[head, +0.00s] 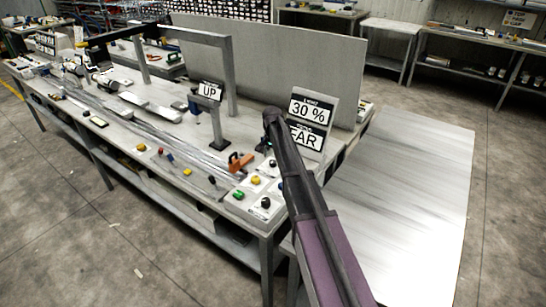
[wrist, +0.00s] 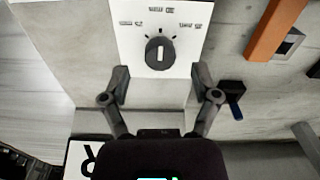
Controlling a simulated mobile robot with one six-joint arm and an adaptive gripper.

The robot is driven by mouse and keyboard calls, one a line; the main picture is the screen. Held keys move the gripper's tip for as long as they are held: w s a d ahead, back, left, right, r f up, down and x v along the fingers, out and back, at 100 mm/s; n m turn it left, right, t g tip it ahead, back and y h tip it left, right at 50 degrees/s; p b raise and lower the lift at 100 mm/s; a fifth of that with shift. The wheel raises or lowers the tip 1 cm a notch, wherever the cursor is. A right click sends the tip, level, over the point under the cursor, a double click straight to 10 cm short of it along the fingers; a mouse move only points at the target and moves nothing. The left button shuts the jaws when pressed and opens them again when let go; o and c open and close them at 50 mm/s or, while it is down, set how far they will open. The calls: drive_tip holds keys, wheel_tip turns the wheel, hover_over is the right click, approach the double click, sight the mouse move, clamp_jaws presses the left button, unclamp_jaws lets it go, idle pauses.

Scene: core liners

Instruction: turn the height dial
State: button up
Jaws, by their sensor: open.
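A round black dial (wrist: 160,53) with a white pointer mark sits on a white plate (wrist: 130,35) in the wrist view. Small labels and tick marks surround it, too blurred to read, so I cannot confirm it is the height dial. Its pointer mark is roughly vertical in the picture. My gripper (wrist: 161,77) is open, its two fingers apart on either side below the dial, not visibly touching it. In the head view my gripper (head: 268,147) hangs over the bench end, small and partly hidden by my arm.
A sign reading UP (head: 210,91) stands behind on the bench. A board reading 30 % (head: 312,110) with FAR below stands close beside my arm. An orange object (head: 240,162) lies left of my gripper; it also shows in the wrist view (wrist: 275,28). Several coloured knobs sit nearby.

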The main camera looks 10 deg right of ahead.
sight(273, 162)
drive_tip(key=shift+r+p, duration=5.15)
drive_tip(key=shift+r, duration=0.3)
drive_tip(key=s+f+n+b, duration=0.2)
drive_tip(key=s+f+b, duration=0.1)
drive_tip(key=s, duration=0.7)
drive_tip(key=s+f+n+b, duration=0.2)
drive_tip(key=s+f+b, duration=0.1)
drive_tip(key=s, duration=0.8)
drive_tip(key=s+f+n+b, duration=0.3)
drive_tip(key=s+f+b, duration=0.1)
drive_tip(key=s, duration=0.6)
drive_tip(key=shift+s, duration=0.2)
drive_tip(key=s+n, duration=0.1)
drive_tip(key=s, duration=0.2)
drive_tip(key=shift+s+d, duration=0.15)
drive_tip(key=shift+s, duration=0.15)
